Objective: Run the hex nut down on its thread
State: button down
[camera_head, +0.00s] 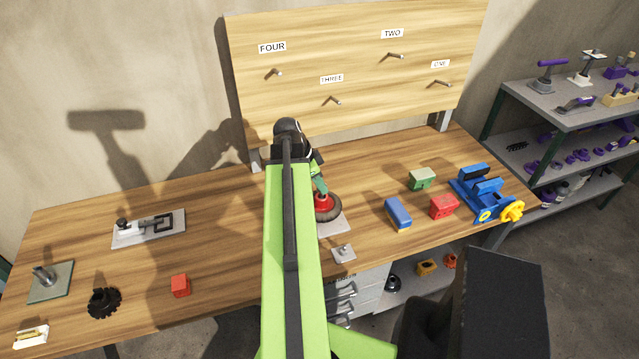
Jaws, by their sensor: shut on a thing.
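My gripper (321,188) reaches down past my green arm to a red piece (323,203) and is shut on it. The red piece sits in the middle of a dark round ring (331,213) on a pale square plate (337,228). I cannot make out a hex shape or thread there, as the gripper and arm cover part of it. A small grey plate with a short stud (343,253) lies just in front. A grey-green plate (58,289) with a stubby grey post (43,276) lies at the far left.
Right of the arm are a blue block (397,214), a red block (444,207), a green block (423,179) and a blue vise (482,193). At left are a latch plate (148,228), a black gear (103,302) and a small red block (180,286). A pegboard (355,65) stands behind.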

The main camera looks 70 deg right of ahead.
jog(key=shift+f+b, duration=1.2)
dwell(0.3)
jog(key=m, duration=0.1)
jog(key=m+y, duration=0.1)
jog(key=m, duration=0.1)
jog(key=shift+w+d+g, duration=0.2)
jog(key=shift+d+g, duration=0.1)
jog(key=shift+d, duration=0.1)
jog(key=m+y, duration=0.1)
jog(key=m, duration=0.3)
jog(key=shift+d+m+g+y, duration=0.15)
jog(key=shift+m+g+y, duration=0.15)
jog(key=shift+m+y, duration=0.1)
jog(key=m+y, duration=0.1)
jog(key=m, duration=0.3)
jog(key=shift+s+d+y, duration=0.1)
jog(key=shift+y, duration=0.3)
jog(key=m+t+y, duration=0.1)
jog(key=m, duration=0.4)
jog(key=shift+s, duration=0.15)
jog(key=c, duration=0.7)
grip_release()
